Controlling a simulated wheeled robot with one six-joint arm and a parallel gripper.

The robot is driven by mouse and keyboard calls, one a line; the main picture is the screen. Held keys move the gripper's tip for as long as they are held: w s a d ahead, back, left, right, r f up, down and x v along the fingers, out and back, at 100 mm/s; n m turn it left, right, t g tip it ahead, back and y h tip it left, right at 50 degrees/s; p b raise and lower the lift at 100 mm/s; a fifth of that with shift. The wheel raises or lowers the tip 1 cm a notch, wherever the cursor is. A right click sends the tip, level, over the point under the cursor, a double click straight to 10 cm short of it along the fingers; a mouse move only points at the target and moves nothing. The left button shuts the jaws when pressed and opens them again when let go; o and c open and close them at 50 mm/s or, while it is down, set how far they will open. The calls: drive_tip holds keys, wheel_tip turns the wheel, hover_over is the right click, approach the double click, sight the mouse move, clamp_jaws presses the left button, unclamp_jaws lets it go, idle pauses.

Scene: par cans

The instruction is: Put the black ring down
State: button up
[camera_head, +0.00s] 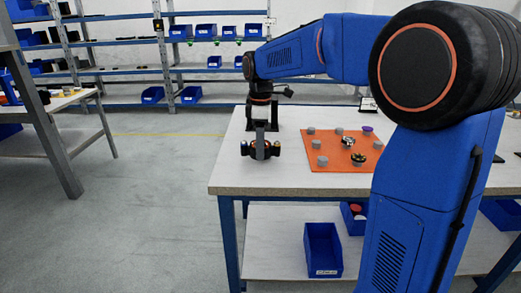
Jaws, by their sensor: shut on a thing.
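My gripper (260,151) hangs down at the left part of the white table, near its front left corner and left of the orange mat. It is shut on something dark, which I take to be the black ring. The ring's outline is too small and dark to tell from the jaws, and I cannot tell whether it touches the table. The orange mat (319,147) holds several grey short cylinders, a purple piece (367,129) and dark round pieces with bright parts (358,158).
The white table (290,182) is bare between my gripper and the mat. Blue bins (322,248) stand on the shelf below. Another bench (70,101) is at the left and racks with blue bins line the back. My arm hides the table's right part.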

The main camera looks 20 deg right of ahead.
drive_tip(key=shift+f, duration=0.7)
drive_tip(key=o, duration=1)
drive_tip(key=shift+f, duration=0.15)
drive_tip(key=shift+c, duration=0.2)
wheel_tip(320, 180, up, 12)
drive_tip(key=s+d+m+t, duration=0.1)
drive_tip(key=s+d+m, duration=0.2)
drive_tip(key=s, duration=0.6)
drive_tip(key=s+d+f+m+t, duration=0.2)
drive_tip(key=s+f+m, duration=0.3)
drive_tip(key=s+f, duration=0.4)
drive_tip(key=s+d+f+m+t, duration=0.1)
drive_tip(key=s+f+m, duration=0.5)
drive_tip(key=s, duration=0.9)
wheel_tip(320, 180, down, 3)
drive_tip(key=shift+s+d+r+t, duration=0.15)
drive_tip(key=shift+s+d+t, duration=0.1)
drive_tip(key=shift+d+t, duration=0.2)
